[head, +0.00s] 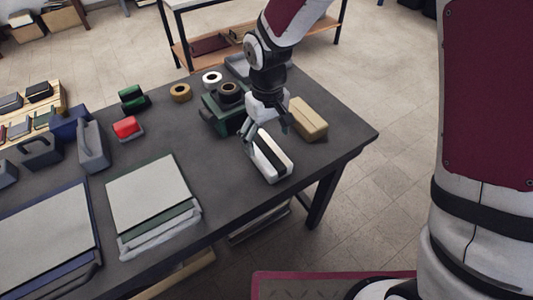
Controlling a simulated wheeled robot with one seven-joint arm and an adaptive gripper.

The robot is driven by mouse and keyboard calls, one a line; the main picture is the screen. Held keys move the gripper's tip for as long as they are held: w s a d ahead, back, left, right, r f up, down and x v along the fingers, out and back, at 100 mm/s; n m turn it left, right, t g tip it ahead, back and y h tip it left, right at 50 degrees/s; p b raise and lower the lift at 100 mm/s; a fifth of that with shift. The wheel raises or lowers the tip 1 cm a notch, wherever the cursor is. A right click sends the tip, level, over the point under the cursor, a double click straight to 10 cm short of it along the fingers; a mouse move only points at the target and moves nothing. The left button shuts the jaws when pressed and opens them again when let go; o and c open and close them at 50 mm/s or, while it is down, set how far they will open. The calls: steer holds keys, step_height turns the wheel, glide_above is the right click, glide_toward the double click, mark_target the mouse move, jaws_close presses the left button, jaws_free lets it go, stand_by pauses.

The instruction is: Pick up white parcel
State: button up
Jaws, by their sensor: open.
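The white parcel (276,164) is a small white box with a dark band along its top. It lies on the dark grey table (222,158) near the front right edge. My gripper (267,132) points down over the far end of the parcel, with its fingers apart. One finger is at the parcel's left far corner and the other is to its right. I cannot tell whether the fingers touch it.
A tan box (308,119) stands close to the right of my gripper. A green tape dispenser (222,112) stands close behind on the left. Tape rolls (181,92), a red item (127,126) and a paper stack (148,193) lie further left. The table is bare between the stack and the parcel.

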mark_target(266, 150)
steer(key=shift+s+a+f, duration=0.1)
steer(key=shift+s+f, duration=0.05)
steer(key=shift+f, duration=1.2)
steer(key=shift+s+f, duration=0.1)
steer(key=shift+f, duration=1.25)
steer(key=shift+c, duration=0.6)
steer(key=c, duration=1.6)
steer(key=shift+o, duration=0.2)
steer(key=shift+r, duration=0.1)
